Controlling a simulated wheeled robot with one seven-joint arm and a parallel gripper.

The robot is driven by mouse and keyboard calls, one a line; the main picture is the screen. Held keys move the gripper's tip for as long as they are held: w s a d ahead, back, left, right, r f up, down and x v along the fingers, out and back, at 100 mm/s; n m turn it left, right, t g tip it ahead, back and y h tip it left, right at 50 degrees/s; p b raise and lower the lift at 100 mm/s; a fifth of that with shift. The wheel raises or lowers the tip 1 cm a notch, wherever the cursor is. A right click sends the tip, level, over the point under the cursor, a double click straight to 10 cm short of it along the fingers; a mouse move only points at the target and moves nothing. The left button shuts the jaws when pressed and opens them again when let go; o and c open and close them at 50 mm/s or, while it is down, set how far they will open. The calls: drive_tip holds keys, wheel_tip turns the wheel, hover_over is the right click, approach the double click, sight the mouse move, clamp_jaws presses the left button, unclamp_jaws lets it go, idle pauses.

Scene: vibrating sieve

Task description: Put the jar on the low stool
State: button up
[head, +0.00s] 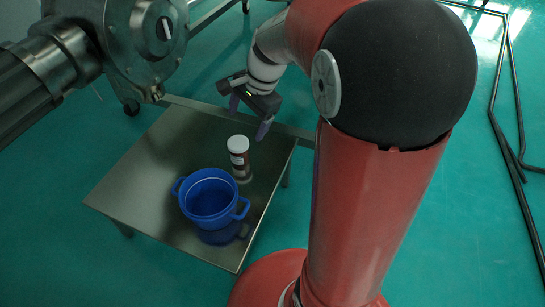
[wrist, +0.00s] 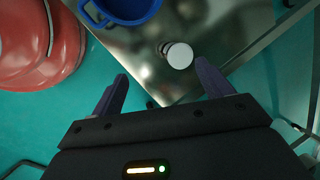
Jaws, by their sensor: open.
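The jar (head: 239,158) is a small upright cylinder with a white lid and a dark label. It stands on the low stool (head: 140,175), a low metal table with a flat steel top, near its far right part. In the wrist view the jar (wrist: 179,55) shows its round white lid from above, and the stool top (wrist: 215,25) lies under it. My gripper (head: 249,117) is open and empty, above the stool's far edge and just beyond the jar. In the wrist view the fingers of my gripper (wrist: 163,85) are spread apart, with the jar ahead of them and not touching.
A blue two-handled pot (head: 209,195) stands on the stool close to the jar, at its front left. Metal machinery (head: 150,35) hangs over the upper left. Dark bent tubes (head: 510,140) lie at the right. Green floor (head: 480,230) around the stool is largely open.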

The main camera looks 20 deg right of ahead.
drive_tip(key=s+r+n+t+h, duration=0.1)
drive_tip(key=s+r+n, duration=0.1)
drive_tip(key=s+n, duration=0.4)
drive_tip(key=s+a+r+n+t+h, duration=0.1)
drive_tip(key=s+r+n+t+h, duration=0.1)
drive_tip(key=s+n, duration=0.5)
drive_tip(key=s+r, duration=0.1)
drive_tip(key=s, duration=0.5)
drive_tip(key=shift+a+r+t, duration=0.15)
drive_tip(key=shift+t, duration=0.15)
drive_tip(key=shift+s+r, duration=0.1)
